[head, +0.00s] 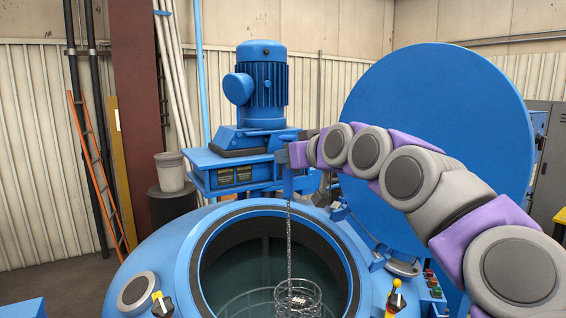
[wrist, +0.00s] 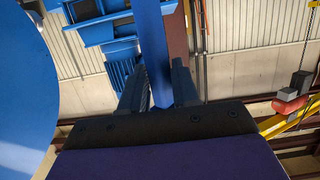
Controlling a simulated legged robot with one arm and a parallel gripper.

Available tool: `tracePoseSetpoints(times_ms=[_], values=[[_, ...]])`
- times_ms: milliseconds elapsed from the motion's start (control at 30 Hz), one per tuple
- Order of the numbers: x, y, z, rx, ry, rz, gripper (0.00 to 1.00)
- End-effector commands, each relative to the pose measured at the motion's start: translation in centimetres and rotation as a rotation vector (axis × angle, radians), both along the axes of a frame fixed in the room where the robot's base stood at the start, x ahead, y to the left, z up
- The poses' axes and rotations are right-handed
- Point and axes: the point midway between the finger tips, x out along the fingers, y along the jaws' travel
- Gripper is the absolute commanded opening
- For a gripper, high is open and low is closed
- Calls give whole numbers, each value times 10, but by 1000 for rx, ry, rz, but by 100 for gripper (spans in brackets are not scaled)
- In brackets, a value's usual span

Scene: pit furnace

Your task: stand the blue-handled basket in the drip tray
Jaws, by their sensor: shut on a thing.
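The blue-handled basket (head: 298,301) is a round wire mesh basket on a long thin rod. It hangs roughly upright in the furnace's round opening, with its lower part cut off by the frame's bottom edge. My gripper (head: 289,152) is above the opening, shut on the basket's blue handle at the rod's top. In the wrist view the blue handle (wrist: 154,45) runs between the two dark fingers of my gripper (wrist: 157,85). I cannot make out the drip tray in either view.
The blue furnace rim (head: 205,235) surrounds the basket. A blue motor (head: 262,85) stands behind the opening, and the large round blue lid (head: 440,110) is raised at right. Yellow-handled levers (head: 397,290) stand on the furnace top. An orange ladder (head: 95,165) leans at left.

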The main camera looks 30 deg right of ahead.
Motion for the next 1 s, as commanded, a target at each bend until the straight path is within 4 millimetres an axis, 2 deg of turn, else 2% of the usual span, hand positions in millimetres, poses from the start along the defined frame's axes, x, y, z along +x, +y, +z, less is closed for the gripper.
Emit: tracePoseSetpoints(times_ms=[1000], values=[[-111,-5,2,-1,-8,-4,0]])
